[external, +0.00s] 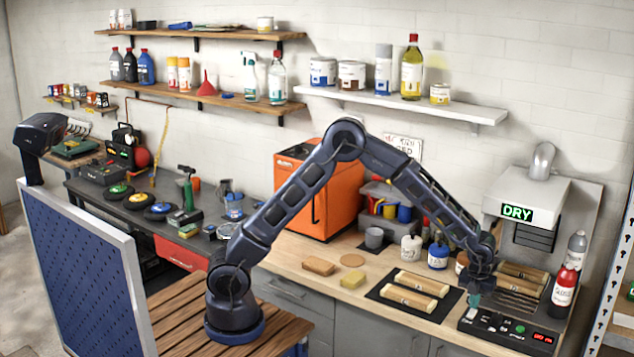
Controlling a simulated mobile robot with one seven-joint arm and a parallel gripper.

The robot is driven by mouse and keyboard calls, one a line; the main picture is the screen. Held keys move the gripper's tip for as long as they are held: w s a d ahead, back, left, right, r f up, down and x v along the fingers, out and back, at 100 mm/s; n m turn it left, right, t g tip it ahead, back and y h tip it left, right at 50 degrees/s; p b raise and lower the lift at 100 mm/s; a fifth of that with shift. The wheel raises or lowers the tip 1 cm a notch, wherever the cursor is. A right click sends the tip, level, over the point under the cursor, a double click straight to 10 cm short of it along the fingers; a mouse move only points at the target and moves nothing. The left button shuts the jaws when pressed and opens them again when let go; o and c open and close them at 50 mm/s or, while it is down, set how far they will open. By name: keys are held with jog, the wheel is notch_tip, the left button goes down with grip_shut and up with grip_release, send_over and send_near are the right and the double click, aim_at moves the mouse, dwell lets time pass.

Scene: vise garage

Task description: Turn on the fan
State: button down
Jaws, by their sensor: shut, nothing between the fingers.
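A white hood unit (527,201) with a lit green DRY sign hangs on the wall at the right, with a dark vent below it. I cannot tell whether a fan in it is turning. A black control panel (508,330) with small buttons and a red lit display lies at the front right edge of the counter. My gripper (475,297) is shut and empty, pointing down just above the panel's left end. A greenish piece shows at its tips. I cannot tell whether it touches the panel. The arm hides part of the counter behind it.
Wooden blocks (410,291) lie on a black mat left of my gripper. A red bottle (563,291) stands right of the panel. More slatted wood pieces (521,279) lie behind it. A yellow sponge (353,280) lies farther left. A metal shelf rack (611,285) borders the right.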

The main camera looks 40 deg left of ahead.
aim_at(469, 316)
jog(key=shift+f, duration=0.5)
jog(key=shift+w+f, duration=0.1)
jog(key=shift+w, duration=0.05)
jog(key=shift+w+f+g, duration=0.1)
jog(key=shift+g, duration=0.2)
jog(key=shift+s, duration=0.25)
jog(key=shift+s, duration=0.75)
notch_tip(469, 316, up, 14)
jog(key=s, duration=0.1)
jog(key=shift+s, duration=0.15)
